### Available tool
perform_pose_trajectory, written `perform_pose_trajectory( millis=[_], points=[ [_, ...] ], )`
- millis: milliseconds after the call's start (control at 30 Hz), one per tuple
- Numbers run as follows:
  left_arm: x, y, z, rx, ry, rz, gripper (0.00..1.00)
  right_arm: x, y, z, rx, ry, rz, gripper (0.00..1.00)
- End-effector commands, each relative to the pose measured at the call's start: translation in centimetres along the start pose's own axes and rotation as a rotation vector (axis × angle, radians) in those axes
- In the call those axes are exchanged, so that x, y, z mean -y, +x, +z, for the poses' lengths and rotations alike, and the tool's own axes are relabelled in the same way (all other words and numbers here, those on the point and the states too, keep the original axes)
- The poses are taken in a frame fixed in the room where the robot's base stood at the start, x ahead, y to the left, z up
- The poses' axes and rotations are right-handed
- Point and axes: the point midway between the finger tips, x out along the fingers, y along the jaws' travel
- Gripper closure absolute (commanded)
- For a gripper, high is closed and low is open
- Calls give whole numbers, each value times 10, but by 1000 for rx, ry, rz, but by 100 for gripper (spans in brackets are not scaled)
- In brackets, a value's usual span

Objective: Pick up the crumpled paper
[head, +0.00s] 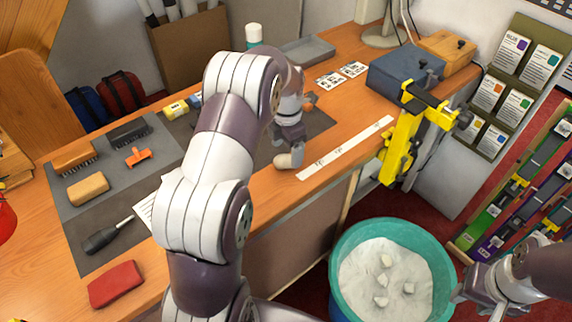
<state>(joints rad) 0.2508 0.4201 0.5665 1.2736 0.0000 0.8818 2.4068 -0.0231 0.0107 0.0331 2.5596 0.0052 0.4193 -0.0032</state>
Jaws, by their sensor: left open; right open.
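Several small, pale crumpled lumps that look like paper (409,288) lie on the whitish contents of a round teal bin (338,275) at the lower right.
The wooden bench (265,190) holds a grey mat with brushes, a red block (115,284) and a white ruler (345,148). A yellow clamp (402,140) hangs at the bench edge behind the bin. A rack of coloured strips (515,205) stands right. Red floor shows around the bin.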

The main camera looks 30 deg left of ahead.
Motion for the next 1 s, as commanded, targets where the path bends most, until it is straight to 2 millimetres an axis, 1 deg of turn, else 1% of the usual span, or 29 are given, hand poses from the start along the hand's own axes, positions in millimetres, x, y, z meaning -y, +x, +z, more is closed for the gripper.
perform_pose_trajectory(
  millis=[67,167,200,300,400,533,567,600,700,1000],
  points=[
    [-1,8,0,-3,0,-3,16,0,-9,-1,1,0,0,57],
    [-4,26,0,-4,0,-3,16,0,-20,-2,0,0,0,57],
    [-4,36,0,-3,0,-3,16,0,-20,-2,0,0,0,57],
    [-4,48,1,-1,1,-1,16,0,-21,-2,1,0,0,57],
    [-4,52,1,0,1,0,16,0,-21,-2,1,0,0,57],
    [-4,52,1,0,1,0,16,0,-20,-2,1,0,0,57],
    [-4,52,1,0,2,0,26,0,-20,-2,1,0,0,57],
    [-4,52,1,0,2,0,39,0,-20,-2,1,0,0,57],
    [-4,52,1,0,2,0,68,0,-20,-2,1,0,0,57],
    [-4,52,1,0,2,0,70,0,-20,-2,1,0,0,57]
  ],
)
